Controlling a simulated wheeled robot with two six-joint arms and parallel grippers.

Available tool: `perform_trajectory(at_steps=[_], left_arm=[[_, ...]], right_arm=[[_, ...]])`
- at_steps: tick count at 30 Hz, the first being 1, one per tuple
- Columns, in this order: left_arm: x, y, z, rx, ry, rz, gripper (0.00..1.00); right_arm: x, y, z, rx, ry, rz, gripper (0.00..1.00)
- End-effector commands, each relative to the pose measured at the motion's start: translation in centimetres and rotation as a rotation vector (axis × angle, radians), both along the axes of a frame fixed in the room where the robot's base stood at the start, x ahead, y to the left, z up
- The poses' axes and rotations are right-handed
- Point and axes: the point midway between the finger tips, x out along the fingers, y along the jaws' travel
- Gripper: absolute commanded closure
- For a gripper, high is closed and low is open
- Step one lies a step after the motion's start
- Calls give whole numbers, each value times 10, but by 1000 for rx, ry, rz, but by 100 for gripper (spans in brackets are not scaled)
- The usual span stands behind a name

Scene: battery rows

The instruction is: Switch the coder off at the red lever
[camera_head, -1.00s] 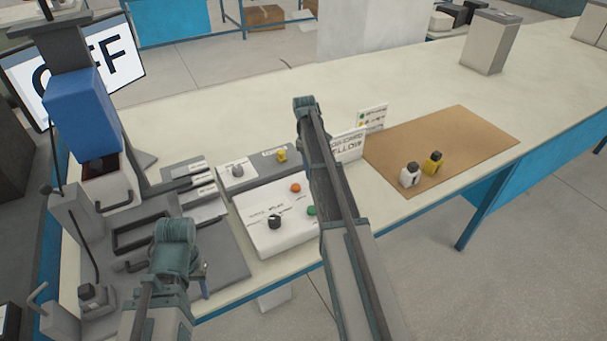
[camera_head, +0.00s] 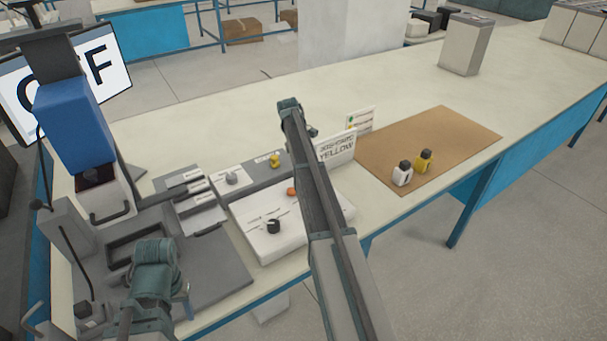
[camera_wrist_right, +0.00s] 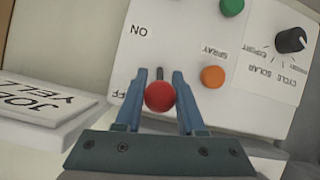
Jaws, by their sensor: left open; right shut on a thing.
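The red lever's round knob (camera_wrist_right: 159,96) is between the fingertips of my right gripper (camera_wrist_right: 158,105) in the right wrist view. The gripper is shut on it, at the edge of the coder's white panel (camera_wrist_right: 200,50). The knob is beside the partly hidden OFF label; the ON label (camera_wrist_right: 139,30) is farther off. In the head view the coder (camera_head: 262,245) is partly covered by my right arm, which hides the lever and right gripper. My left gripper (camera_head: 186,291) is open and empty at lower left, near the grey machine base.
The coder carries a black knob (camera_head: 272,227) and an orange button (camera_head: 291,191); the wrist view shows a green button (camera_wrist_right: 231,5). Two bottles stand on a brown mat (camera_head: 465,135). The screen (camera_head: 110,75) shows OFF, partly covered.

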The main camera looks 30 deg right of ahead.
Motion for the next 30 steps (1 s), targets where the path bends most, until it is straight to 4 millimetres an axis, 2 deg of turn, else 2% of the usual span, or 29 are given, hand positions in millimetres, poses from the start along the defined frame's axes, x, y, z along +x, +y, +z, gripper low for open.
perform_trajectory(at_steps=[6, 7, 10, 11, 23, 30], left_arm=[[0, 0, 0, 0, 0, 0, 50], [0, 0, 0, 0, 0, 0, 50], [0, 0, 0, 0, 0, 0, 50], [0, 0, 0, 0, 0, 0, 50], [0, 0, 3, 0, 0, 0, 50], [0, 0, 23, 0, 0, 0, 50]], right_arm=[[0, 0, 0, 1, 1, 2, 100], [0, 0, 0, 1, 1, 2, 56], [0, 0, 0, 1, 1, 2, 38], [0, 0, 0, 0, 0, 1, 35], [2, 0, 3, 0, 0, 1, 35], [10, 0, 22, 0, -1, 1, 35]])
